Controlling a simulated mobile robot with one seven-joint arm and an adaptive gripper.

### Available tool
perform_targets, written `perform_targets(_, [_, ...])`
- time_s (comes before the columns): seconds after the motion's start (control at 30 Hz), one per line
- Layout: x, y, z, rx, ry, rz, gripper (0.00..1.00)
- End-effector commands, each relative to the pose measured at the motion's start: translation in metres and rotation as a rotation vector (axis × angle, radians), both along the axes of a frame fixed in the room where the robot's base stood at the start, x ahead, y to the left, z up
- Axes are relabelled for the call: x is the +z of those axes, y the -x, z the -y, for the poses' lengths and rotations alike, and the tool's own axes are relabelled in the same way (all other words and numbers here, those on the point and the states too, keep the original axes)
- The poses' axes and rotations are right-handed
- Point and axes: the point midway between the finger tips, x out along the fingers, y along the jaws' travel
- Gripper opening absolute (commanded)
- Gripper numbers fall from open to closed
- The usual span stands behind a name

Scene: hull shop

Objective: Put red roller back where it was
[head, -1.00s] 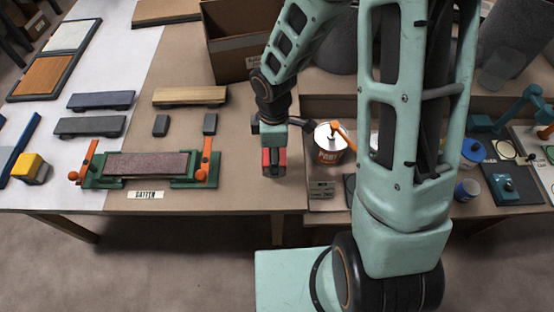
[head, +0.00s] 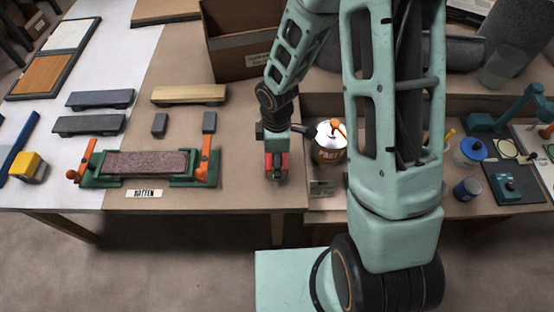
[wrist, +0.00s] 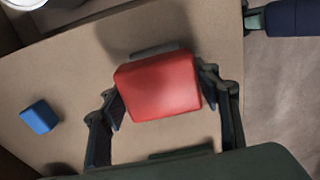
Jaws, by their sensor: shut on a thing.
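My gripper (head: 277,172) is over the right end of the brown-covered bench, left of the paint can. It points down and is shut on a red piece, the red roller (wrist: 158,84), which looks like a rounded block in the wrist view. The two fingers grip it from its left and right sides there. In the head view only small red parts of it (head: 284,162) show around the fingers. I cannot tell whether it touches the bench. No empty holder for it is clearly visible.
A paint can (head: 331,150) with an orange-handled tool stands close right of my gripper. A blue block (wrist: 39,117) lies left of the red piece in the wrist view. A green clamp fixture (head: 95,183) stands to the left. The bench between is clear.

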Motion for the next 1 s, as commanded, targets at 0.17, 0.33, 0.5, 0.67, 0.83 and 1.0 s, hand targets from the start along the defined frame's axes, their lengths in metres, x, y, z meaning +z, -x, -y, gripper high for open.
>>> perform_targets(0.17, [-0.009, 0.001, 0.000, 0.000, -0.001, -0.002, 0.07])
perform_targets(0.33, [-0.011, 0.002, 0.001, -0.001, 0.000, -0.005, 0.01])
perform_targets(0.5, [-0.011, 0.003, 0.001, -0.001, 0.001, -0.006, 0.74])
perform_targets(0.67, [-0.010, 0.002, 0.001, -0.001, 0.000, -0.004, 0.74])
perform_targets(0.83, [-0.007, 0.001, 0.000, 0.000, 0.000, -0.003, 0.74])
perform_targets(1.0, [0.008, 0.001, 0.000, 0.000, 0.000, -0.001, 0.74])
